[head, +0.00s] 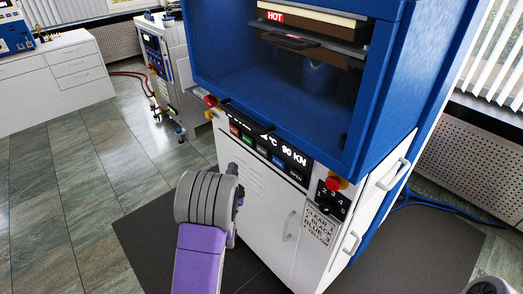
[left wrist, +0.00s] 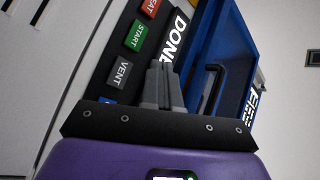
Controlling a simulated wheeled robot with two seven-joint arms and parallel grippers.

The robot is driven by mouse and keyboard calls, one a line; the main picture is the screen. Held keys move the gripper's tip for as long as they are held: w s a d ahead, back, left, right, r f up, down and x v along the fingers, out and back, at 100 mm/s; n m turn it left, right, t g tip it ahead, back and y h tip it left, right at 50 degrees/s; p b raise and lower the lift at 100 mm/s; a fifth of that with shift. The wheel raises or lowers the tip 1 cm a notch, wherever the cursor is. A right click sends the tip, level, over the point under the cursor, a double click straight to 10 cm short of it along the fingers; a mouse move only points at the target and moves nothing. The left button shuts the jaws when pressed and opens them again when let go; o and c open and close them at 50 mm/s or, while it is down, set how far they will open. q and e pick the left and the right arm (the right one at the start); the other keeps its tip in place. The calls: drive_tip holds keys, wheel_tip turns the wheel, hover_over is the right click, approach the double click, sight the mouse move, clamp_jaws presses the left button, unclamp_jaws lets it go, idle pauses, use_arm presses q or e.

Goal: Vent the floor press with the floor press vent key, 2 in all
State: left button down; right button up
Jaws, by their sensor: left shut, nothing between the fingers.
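The floor press (head: 385,95) has a blue upper body over a white cabinet, with a dark control panel below its open chamber. The grey vent key (head: 262,153) sits in the panel's row of keys, between a green and a blue one. In the left wrist view the vent key (left wrist: 122,74) is labelled VENT, left of my fingertips. My left gripper (left wrist: 160,72) is shut and empty in front of the panel; I cannot tell whether it touches it. In the head view my left gripper (head: 239,196) is partly hidden by its wrist, below the key row. My right gripper is out of view.
A black handle (head: 247,118) juts out above the keys. The display shows DONE in the wrist view. A smaller machine (head: 165,65) stands behind left; the floor at left is clear.

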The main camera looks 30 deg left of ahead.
use_arm(q)
approach(258, 147)
drive_tip(key=w+a, duration=0.3)
drive_tip(key=shift+w+d+r, duration=0.1)
drive_tip(key=shift+w+r, duration=0.35)
drive_tip(key=shift+r, duration=0.05)
drive_tip(key=shift+w, duration=0.1)
idle(1.9)
drive_tip(key=shift+w+d, duration=0.15)
drive_tip(key=shift+w, duration=0.1)
drive_tip(key=shift+w+d+b, duration=0.15)
drive_tip(key=shift+w+b, duration=0.25)
drive_tip(key=shift+b, duration=0.05)
idle(0.6)
drive_tip(key=shift+s, duration=0.15)
drive_tip(key=shift+s+a, duration=0.3)
drive_tip(key=shift+s, duration=0.3)
